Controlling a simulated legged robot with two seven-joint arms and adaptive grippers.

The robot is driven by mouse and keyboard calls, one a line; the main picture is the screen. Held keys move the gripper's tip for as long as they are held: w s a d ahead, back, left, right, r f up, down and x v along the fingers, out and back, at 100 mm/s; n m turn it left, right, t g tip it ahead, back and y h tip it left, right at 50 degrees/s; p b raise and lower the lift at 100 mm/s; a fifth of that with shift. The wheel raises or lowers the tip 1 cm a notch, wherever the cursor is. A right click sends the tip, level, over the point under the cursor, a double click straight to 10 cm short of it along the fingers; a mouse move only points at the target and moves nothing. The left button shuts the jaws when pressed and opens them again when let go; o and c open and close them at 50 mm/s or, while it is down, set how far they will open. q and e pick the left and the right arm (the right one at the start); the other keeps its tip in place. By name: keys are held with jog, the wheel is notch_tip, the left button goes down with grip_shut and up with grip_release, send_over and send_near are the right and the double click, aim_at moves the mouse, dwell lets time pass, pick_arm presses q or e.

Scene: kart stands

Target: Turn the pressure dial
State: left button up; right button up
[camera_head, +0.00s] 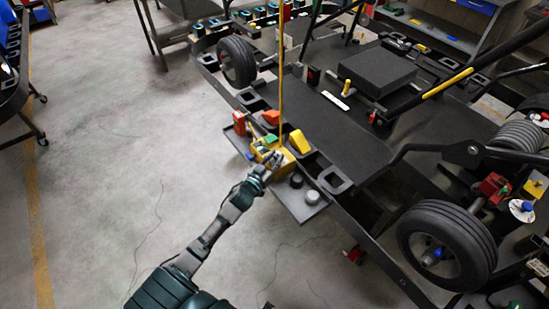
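My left arm reaches up from the bottom of the head view. Its gripper (271,160) is at a yellow box (285,165) on a dark side tray (297,207) of the kart stand. The fingers overlap the box's near face, and I cannot tell whether they touch it or how far they are open. No pressure dial can be made out for certain. Two small round knobs, one dark (297,181) and one grey (312,197), sit on the tray right of the gripper. A white round disc with blue (521,210) is at the far right. My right gripper is not in view.
A thin yellow pole (281,80) rises beside the box. Red blocks (239,123) and a yellow block (299,141) are close by. Black tyres (447,245) and the kart frame (330,110) fill the right. The grey floor (110,150) at left is clear.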

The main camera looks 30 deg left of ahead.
pick_arm(q)
jog(key=shift+d, duration=0.1)
grip_shut()
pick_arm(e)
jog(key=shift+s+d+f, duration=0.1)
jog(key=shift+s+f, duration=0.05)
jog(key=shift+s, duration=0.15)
pick_arm(q)
jog(key=shift+h, duration=0.3)
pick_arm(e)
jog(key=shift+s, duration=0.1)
